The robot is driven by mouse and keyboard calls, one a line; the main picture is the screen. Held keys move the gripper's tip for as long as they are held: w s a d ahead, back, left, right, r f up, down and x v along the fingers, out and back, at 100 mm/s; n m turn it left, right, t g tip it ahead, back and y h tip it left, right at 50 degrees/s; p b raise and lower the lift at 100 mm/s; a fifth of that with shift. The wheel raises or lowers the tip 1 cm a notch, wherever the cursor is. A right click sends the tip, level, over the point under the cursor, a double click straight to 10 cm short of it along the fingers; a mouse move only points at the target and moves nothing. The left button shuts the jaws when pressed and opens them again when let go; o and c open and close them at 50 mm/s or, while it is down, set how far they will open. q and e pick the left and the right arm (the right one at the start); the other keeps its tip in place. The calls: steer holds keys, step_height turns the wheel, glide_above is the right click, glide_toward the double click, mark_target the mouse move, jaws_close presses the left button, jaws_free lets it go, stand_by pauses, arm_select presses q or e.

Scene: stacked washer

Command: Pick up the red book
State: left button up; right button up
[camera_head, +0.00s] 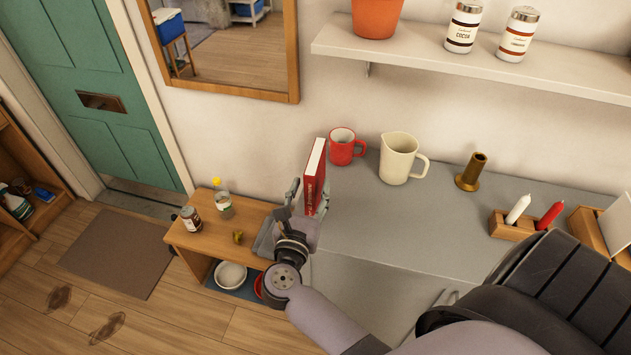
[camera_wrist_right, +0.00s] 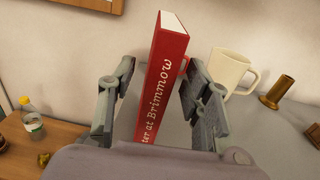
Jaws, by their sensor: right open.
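The red book (camera_head: 315,178) stands upright on the left end of the grey counter, its white page edge facing up. In the right wrist view the red book (camera_wrist_right: 162,85) shows its spine with white lettering. My right gripper (camera_head: 307,197) is at the book, with one finger on each side of it. In the right wrist view the fingers of my right gripper (camera_wrist_right: 158,90) are spread, with a gap visible on the left; on the right the gap is small. The book's lower part is hidden by my gripper. My left gripper is not in view.
A red mug (camera_head: 342,148) stands just right of the book, with a cream pitcher (camera_head: 397,160) and a brass candlestick (camera_head: 472,172) further right. A lower wooden table (camera_head: 205,235) with a bottle (camera_head: 222,204) and jar is at left. A shelf (camera_head: 450,62) hangs above.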

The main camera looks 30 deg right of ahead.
steer(key=x, duration=0.6)
steer(key=shift+p, duration=0.3)
steer(key=shift+c, duration=0.5)
jaws_close()
